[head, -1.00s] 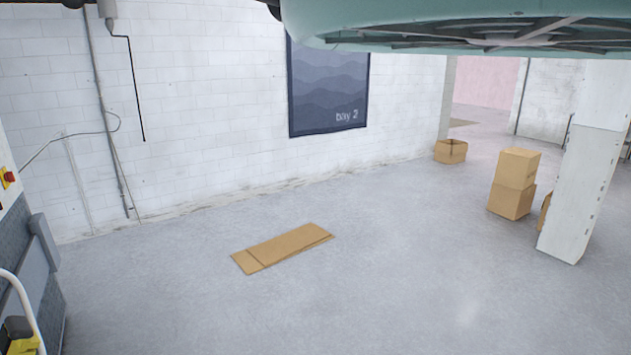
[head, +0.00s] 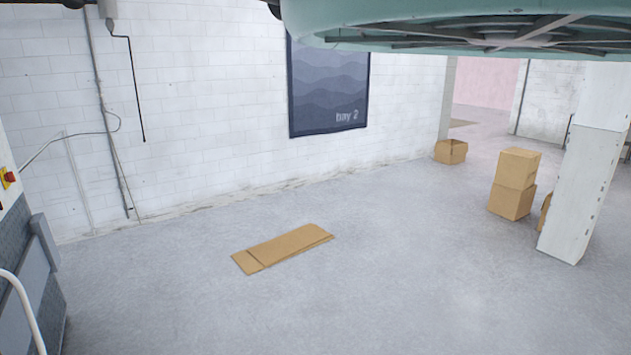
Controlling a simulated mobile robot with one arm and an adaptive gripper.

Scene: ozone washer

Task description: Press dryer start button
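No dryer start button can be made out for sure. At the left edge stands part of a machine or cabinet (head: 32,262) with grey panels, cut off by the picture edge. A red knob on a yellow plate (head: 9,178) sits high on its side; I cannot tell whether this machine is the dryer. My gripper is not in view.
A flat cardboard piece (head: 283,248) lies on the open grey floor (head: 380,290). Stacked boxes (head: 513,184) stand by a white pillar (head: 584,180) at right. An open box (head: 451,151) sits near the white brick wall (head: 200,110), which bears a dark blue poster (head: 328,85).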

